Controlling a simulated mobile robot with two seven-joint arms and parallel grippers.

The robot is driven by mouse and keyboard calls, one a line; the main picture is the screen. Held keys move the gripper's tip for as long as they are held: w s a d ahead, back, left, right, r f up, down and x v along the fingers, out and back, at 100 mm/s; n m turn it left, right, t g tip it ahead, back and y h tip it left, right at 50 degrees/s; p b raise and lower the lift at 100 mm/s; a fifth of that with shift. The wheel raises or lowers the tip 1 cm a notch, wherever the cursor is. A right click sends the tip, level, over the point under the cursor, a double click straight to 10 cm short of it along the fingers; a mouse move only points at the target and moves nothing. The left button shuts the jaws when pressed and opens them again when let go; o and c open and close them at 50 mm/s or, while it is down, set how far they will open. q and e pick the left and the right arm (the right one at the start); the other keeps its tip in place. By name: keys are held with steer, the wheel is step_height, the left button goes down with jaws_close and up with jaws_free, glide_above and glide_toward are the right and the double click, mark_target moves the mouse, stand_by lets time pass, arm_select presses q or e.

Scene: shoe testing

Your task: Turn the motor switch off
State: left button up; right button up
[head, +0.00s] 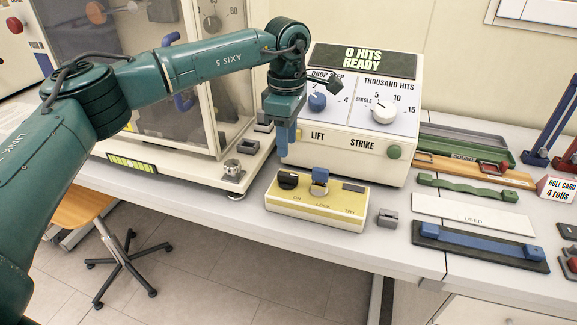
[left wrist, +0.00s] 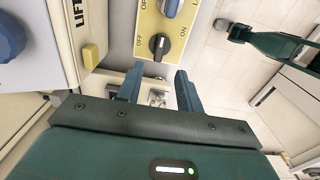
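The yellow control box (head: 340,209) sits near the table's front edge. Its black motor knob (head: 288,179) is at its left end, and a blue lock lever (head: 320,176) stands beside it. In the left wrist view the black knob (left wrist: 160,46) has OFF and ON labels at either side; its setting is unclear. My left gripper (head: 283,148) points down above and behind the black knob, not touching it. The wrist view shows its two fingers (left wrist: 158,84) apart with nothing between them. A teal arm, apparently my right one, shows there at upper right; its fingers are unclear.
The large white tester (head: 370,150) with knobs and buttons stands right behind the box. A glass-fronted cabinet (head: 165,95) is at the left. A small grey block (head: 388,218) lies right of the box. Strips and trays fill the right side.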

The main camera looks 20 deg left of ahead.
mark_target(288, 173)
arm_select(q)
step_height(288, 173, down, 8)
steer(key=shift+f+p, duration=0.2)
steer(key=shift+p, duration=0.4)
jaws_close()
